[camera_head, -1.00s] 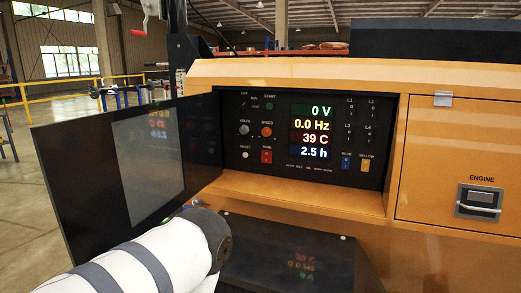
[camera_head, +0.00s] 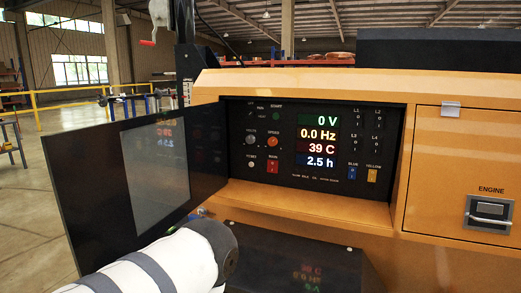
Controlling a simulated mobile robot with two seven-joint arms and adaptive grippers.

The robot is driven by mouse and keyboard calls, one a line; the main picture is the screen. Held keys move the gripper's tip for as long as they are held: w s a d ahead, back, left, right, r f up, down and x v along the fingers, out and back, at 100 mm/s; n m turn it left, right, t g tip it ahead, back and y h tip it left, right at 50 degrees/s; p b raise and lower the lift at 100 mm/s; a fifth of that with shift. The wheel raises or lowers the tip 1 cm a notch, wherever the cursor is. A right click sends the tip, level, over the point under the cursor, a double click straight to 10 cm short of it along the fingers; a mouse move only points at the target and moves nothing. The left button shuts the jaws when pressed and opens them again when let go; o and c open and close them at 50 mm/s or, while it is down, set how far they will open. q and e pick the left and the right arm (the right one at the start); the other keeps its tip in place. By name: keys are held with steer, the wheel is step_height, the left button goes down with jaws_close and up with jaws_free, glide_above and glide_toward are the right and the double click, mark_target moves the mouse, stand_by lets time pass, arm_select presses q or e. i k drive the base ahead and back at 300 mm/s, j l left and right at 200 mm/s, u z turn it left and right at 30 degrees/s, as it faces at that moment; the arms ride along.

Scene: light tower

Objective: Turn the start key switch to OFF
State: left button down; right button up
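The control panel (camera_head: 311,186) is a black recessed face in the orange machine. The start key switch (camera_head: 251,114) is in its upper left corner, near small OFF, RUN and START labels. It is dark and too small for me to read its position. A small green round part (camera_head: 276,115) sits under the START label. The displays (camera_head: 319,141) are lit with 0 V, 0.0 Hz, 39 C and 2.5 h. My white left arm comes in from the lower left, below the panel and in front of the open door. Neither gripper can be made out.
The dark panel door (camera_head: 95,195) with its clear window stands open to the left. An orange knob (camera_head: 271,141), a grey knob (camera_head: 250,140) and a red switch (camera_head: 272,166) lie below the key switch. An orange ledge (camera_head: 300,203) runs under the panel. An ENGINE compartment (camera_head: 455,170) is at right.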

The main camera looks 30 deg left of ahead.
mark_target(250, 115)
steer(key=i+u, duration=0.55)
steer(key=u, duration=0.2)
